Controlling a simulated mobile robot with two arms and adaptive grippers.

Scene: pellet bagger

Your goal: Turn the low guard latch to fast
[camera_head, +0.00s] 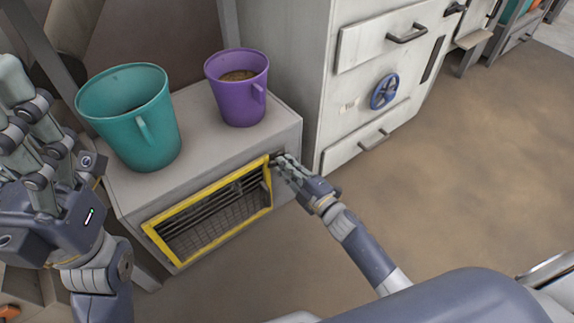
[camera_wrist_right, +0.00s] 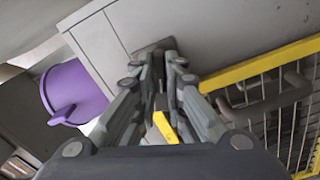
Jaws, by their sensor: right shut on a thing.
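The low guard (camera_head: 210,217) is a yellow-framed wire grille in the front of the grey cabinet. Its latch sits at the frame's upper right corner, mostly hidden by my right gripper (camera_head: 279,160). In the right wrist view, my right gripper (camera_wrist_right: 160,55) is shut on the latch, against a dark grey plate (camera_wrist_right: 142,50) on the cabinet face. A small yellow piece (camera_wrist_right: 165,127) shows between the fingers, seemingly part of the latch. The latch's exact angle cannot be told. My left gripper (camera_head: 28,85) is raised at the left, away from the guard; its jaw opening is unclear.
A teal bucket (camera_head: 130,120) and a purple bucket (camera_head: 238,88) with brown contents stand on the cabinet top (camera_head: 195,125). A taller grey cabinet with drawers and a blue handwheel (camera_head: 384,91) stands at the right. The brown floor to the right is clear.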

